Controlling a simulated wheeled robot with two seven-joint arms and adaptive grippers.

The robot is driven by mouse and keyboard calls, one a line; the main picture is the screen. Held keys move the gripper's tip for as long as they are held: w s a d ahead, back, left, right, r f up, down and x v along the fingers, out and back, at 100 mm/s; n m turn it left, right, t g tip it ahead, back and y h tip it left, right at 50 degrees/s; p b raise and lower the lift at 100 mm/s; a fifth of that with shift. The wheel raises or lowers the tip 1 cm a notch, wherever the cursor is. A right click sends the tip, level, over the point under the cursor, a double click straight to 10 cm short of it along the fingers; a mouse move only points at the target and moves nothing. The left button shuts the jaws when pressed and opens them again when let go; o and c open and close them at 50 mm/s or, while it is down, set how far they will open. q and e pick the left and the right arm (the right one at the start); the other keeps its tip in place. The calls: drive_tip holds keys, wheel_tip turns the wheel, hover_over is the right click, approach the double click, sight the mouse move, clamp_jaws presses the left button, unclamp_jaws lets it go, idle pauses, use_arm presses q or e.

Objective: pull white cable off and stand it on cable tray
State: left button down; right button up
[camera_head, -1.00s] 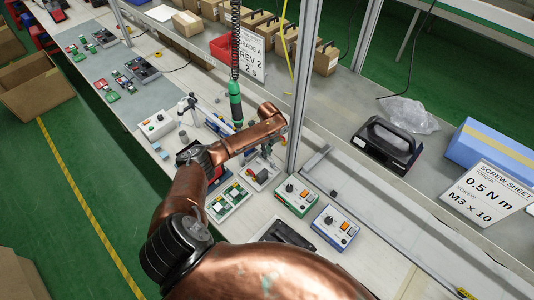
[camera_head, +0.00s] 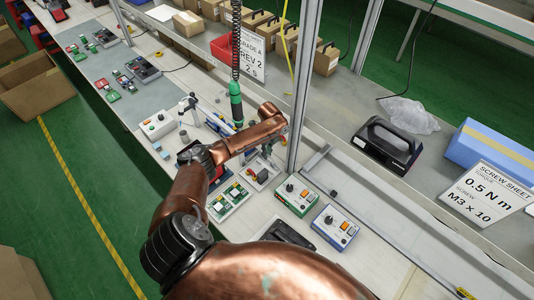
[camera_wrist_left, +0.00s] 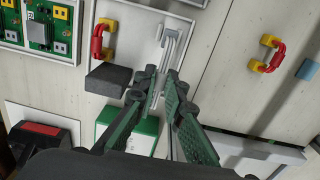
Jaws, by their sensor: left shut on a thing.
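My left gripper (camera_wrist_left: 160,92) shows in the left wrist view with its dark green fingers close together. It is shut on the lower part of a white cable (camera_wrist_left: 172,42). The cable's bent upper end stands out beyond the fingertips, over a pale tray with a raised rim (camera_wrist_left: 141,24). A red and yellow handle-like part (camera_wrist_left: 103,38) and a dark grey block (camera_wrist_left: 108,79) are beside the cable to the left. In the head view, my copper arm covers most of the left gripper (camera_head: 266,152), and I cannot make out the cable there. My right gripper is not in view.
Green circuit boards (camera_wrist_left: 40,24) lie left of the tray. A green and white box (camera_wrist_left: 128,130) is below the fingers. A metal post (camera_head: 302,90) and hanging green screwdriver (camera_head: 236,103) are close to my arm.

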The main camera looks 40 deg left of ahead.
use_arm(q)
drive_tip(key=shift+f, duration=0.1)
idle(0.3)
drive_tip(key=shift+f+b, duration=0.75)
drive_tip(key=shift+f, duration=0.55)
drive_tip(key=shift+f+b, duration=0.3)
drive_tip(key=shift+f, duration=0.35)
idle(0.5)
drive_tip(key=c, duration=1.9)
unclamp_jaws()
drive_tip(key=shift+c, duration=0.2)
drive_tip(key=shift+o, duration=0.2)
drive_tip(key=o, duration=0.4)
drive_tip(key=shift+r+p, duration=4.25)
drive_tip(key=shift+r, duration=0.35)
